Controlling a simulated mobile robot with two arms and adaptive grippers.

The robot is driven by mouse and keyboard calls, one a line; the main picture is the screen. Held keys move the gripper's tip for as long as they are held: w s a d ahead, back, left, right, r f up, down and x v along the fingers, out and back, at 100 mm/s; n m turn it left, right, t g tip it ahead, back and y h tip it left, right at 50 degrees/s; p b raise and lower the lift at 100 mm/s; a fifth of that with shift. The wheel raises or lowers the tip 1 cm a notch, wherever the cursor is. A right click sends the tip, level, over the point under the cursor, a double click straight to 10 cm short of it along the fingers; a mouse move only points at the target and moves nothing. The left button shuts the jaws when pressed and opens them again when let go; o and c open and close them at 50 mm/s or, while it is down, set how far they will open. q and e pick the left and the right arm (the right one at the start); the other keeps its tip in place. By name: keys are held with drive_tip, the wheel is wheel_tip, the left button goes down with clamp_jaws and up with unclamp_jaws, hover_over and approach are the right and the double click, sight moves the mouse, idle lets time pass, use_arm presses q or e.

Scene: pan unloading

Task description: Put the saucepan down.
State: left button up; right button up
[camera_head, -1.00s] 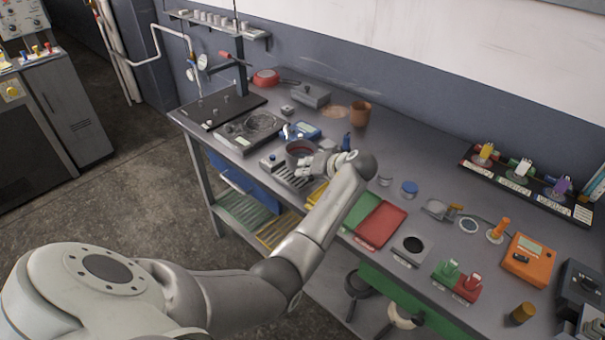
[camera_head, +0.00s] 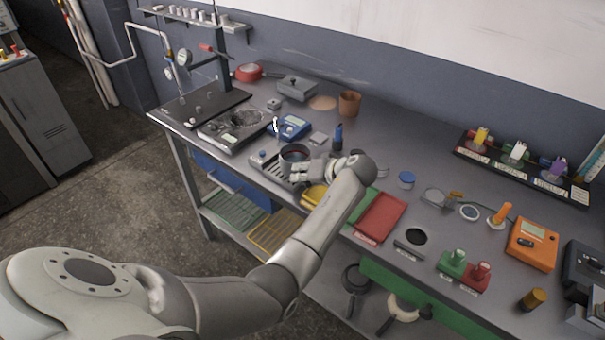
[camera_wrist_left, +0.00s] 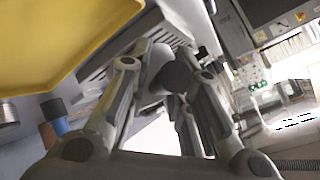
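The saucepan (camera_head: 295,154) is a small round metal pan with a dark inside. In the head view it appears upright over the slatted metal rack (camera_head: 270,169) near the table's front edge; I cannot tell whether its base touches the slats. My left gripper (camera_head: 302,171) is at its near right side, where the handle is. In the left wrist view the two fingers stand on either side of a grey, dark-ended handle (camera_wrist_left: 176,76) and appear closed on it. The pan's handle is mostly hidden by the gripper in the head view. My right gripper is not in view.
A yellow tray (camera_head: 314,195) lies just below my left wrist, with a red tray (camera_head: 381,218) to its right. A blue device (camera_head: 289,125) and a dark blue bottle (camera_head: 338,136) stand behind the pan. A hotplate-like unit (camera_head: 222,134) is to the left.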

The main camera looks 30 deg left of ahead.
use_arm(q)
drive_tip(key=shift+o, duration=1)
drive_tip(key=shift+a, duration=0.15)
drive_tip(key=shift+d+r, duration=0.2)
drive_tip(key=shift+r, duration=0.15)
drive_tip(key=b+v, duration=0.2)
drive_tip(key=v, duration=0.9)
drive_tip(key=shift+d+r, duration=0.25)
drive_tip(key=shift+r, duration=0.05)
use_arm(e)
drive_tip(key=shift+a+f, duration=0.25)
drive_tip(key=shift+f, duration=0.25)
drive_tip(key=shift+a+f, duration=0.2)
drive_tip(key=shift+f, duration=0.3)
